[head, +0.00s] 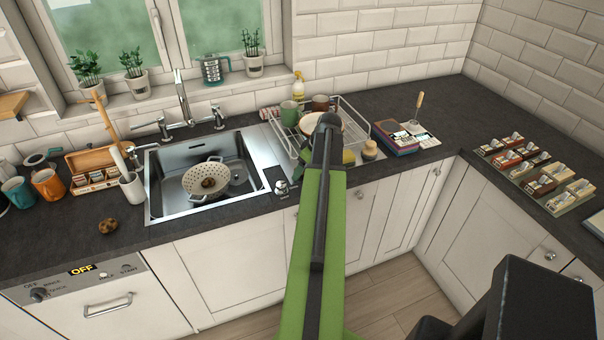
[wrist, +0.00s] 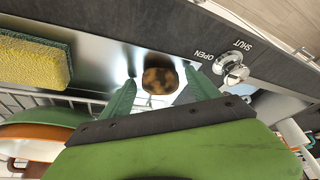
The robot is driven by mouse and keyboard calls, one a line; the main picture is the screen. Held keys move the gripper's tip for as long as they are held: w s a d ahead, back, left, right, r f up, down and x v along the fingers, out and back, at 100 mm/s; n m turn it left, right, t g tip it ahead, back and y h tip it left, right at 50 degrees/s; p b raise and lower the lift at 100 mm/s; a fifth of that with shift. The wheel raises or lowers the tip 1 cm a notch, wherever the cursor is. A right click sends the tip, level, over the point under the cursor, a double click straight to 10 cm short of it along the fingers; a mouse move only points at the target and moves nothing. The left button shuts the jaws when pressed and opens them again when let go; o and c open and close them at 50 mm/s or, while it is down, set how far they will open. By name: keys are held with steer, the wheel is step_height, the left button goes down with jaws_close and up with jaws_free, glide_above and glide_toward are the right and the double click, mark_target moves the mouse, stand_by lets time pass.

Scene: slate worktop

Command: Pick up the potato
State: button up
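A round, mottled brown thing that looks like the potato (wrist: 160,80) lies on the shiny metal drainboard in the wrist view. My gripper (wrist: 160,84) is open, with its two green fingers spread to either side of it and visible gaps between. I cannot tell how far above it the fingertips are. In the head view my arm hides this spot. A second dark brown, lumpy thing (head: 108,227) lies on the worktop left of the sink; I cannot tell for sure what it is.
A yellow-green sponge (wrist: 32,60) and the dish rack (head: 338,113) stand close to my gripper. A metal drain knob (wrist: 230,68) is on its other side. The sink (head: 166,197) holds a colander (head: 207,179).

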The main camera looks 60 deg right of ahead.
steer(key=c, duration=1.2)
steer(key=shift+c, duration=0.2)
steer(key=shift+r+p, duration=0.6)
step_height(320, 180, up, 4)
steer(key=p, duration=0.4)
steer(key=s+d+r+p, duration=0.2)
steer(key=s+r+p, duration=0.3)
steer(key=s, duration=0.6)
steer(key=shift+s+r+p, duration=0.25)
steer(key=shift+r+p, duration=0.15)
